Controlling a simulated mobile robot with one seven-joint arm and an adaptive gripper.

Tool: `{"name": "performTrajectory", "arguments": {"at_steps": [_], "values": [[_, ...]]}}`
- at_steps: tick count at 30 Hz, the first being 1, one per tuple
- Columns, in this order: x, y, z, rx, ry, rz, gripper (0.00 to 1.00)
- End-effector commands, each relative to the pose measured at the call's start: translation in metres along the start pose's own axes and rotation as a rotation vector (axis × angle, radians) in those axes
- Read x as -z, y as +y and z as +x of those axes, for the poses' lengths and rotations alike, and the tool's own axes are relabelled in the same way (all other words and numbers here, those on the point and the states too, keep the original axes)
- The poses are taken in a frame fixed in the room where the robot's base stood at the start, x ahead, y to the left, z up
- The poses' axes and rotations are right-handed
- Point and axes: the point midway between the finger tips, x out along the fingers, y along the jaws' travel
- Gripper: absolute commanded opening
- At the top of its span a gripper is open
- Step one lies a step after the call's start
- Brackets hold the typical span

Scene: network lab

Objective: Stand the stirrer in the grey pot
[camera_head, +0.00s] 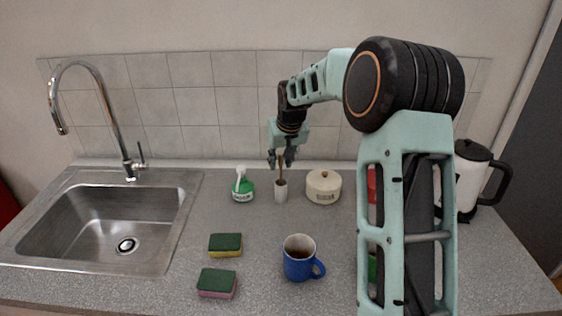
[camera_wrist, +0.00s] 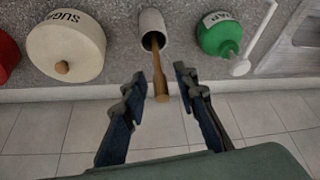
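The stirrer (camera_head: 281,168) is a thin brown wooden stick. It stands in the small grey pot (camera_head: 281,194), its lower end hidden inside. In the wrist view the stirrer (camera_wrist: 157,70) rises from the mouth of the grey pot (camera_wrist: 151,21), leaning against the rim. My gripper (camera_head: 281,161) is just above the pot, fingers pointing down. In the wrist view my gripper (camera_wrist: 161,78) is open, with the stirrer's upper end showing between the fingers and a gap on both sides.
A cream sugar pot (camera_head: 323,187) is right of the grey pot, and a green-and-white container (camera_head: 243,190) is left. A blue mug (camera_head: 300,262) and two sponges (camera_head: 225,243) (camera_head: 216,284) are nearer. The sink (camera_head: 100,225) is left, a kettle (camera_head: 472,185) right.

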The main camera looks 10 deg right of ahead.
Motion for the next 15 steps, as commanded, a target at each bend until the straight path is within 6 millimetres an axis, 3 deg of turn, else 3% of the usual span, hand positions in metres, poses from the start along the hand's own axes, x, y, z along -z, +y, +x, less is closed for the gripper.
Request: {"name": "performTrajectory", "arguments": {"at_steps": [10, 15], "values": [[0.003, 0.0, -0.006, -0.001, 0.001, 0.0, 0.27], [0.002, 0.001, -0.032, -0.003, 0.004, 0.001, 0.27]]}}
